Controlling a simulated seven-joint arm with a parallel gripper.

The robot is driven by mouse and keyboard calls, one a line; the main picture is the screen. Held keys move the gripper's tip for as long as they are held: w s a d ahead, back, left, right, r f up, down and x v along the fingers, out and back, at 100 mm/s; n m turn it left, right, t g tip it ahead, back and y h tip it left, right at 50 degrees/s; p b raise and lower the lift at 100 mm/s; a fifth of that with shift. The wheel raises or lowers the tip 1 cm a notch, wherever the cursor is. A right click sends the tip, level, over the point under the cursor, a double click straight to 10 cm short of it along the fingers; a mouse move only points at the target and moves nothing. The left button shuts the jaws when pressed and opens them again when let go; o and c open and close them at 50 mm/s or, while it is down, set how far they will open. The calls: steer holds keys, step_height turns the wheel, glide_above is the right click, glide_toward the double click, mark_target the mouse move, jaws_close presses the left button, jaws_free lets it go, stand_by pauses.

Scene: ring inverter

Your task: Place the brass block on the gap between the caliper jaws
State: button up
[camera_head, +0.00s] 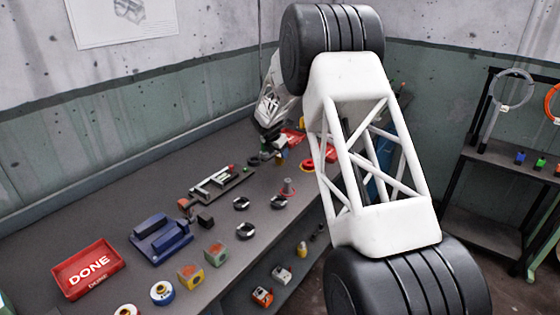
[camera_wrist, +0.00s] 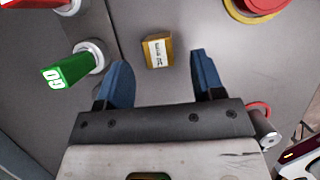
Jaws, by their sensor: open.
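The small brass block (camera_wrist: 157,50) sits on the grey bench in the wrist view, with a pale label with dark marks on its top. My gripper (camera_wrist: 160,66) is open, its two blue fingers apart. The block shows between and just beyond the fingertips, and no finger appears to touch it. In the head view my gripper (camera_head: 270,148) is low over the far part of the bench, small and partly blurred among other objects. A dark-based fixture with pale metal jaws (camera_head: 216,183), seemingly the caliper, lies left of my gripper in the head view. Its gap is too small to make out.
In the wrist view a green tag (camera_wrist: 64,72) on a pale round post stands left of the fingers, and a red and yellow round piece (camera_wrist: 257,8) is at upper right. In the head view a blue vise-like block (camera_head: 160,237) and red DONE tray (camera_head: 88,270) stand nearer.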

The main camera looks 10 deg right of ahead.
mark_target(279, 156)
steer(key=shift+x, duration=2.2)
jaws_close()
